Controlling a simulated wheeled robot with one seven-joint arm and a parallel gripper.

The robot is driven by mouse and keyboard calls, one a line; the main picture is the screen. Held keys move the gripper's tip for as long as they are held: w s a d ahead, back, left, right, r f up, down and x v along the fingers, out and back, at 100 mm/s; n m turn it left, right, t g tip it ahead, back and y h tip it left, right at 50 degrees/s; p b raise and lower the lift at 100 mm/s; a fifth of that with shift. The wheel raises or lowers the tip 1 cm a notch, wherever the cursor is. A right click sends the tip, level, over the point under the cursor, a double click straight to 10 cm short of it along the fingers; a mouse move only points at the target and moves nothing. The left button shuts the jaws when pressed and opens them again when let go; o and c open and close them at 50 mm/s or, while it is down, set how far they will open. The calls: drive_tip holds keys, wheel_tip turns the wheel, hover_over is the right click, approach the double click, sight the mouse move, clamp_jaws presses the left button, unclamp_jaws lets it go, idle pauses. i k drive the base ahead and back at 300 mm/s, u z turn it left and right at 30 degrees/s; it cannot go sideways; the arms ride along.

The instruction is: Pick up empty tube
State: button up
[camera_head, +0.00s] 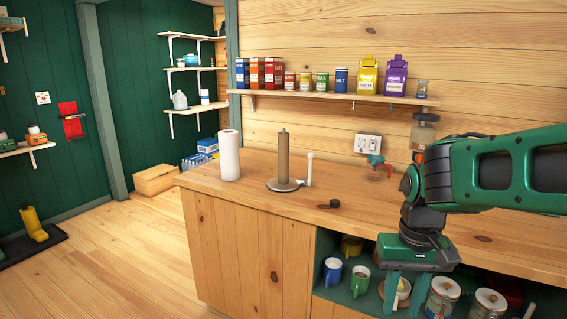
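The empty tube (283,156) is a brown cardboard roll standing upright on the round base of a holder (284,186) with a thin white side post. The holder stands on the wooden counter. My gripper (405,300) is at the lower right, pointing down in front of the counter's open shelf. Its two green fingers are apart, with no held object visible between them. It is well to the right of the tube and not touching it. The fingertips reach close to the bottom of the view.
A full white paper roll (229,155) stands left of the tube. A red and blue item (376,166) sits near the wall. Boxes and jars line the wall shelf (330,96) above. Mugs and jars fill the lower shelf.

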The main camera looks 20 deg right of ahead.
sight(282, 138)
drive_tip(key=z, duration=0.05)
drive_tip(key=i, duration=1)
drive_tip(key=u, duration=0.05)
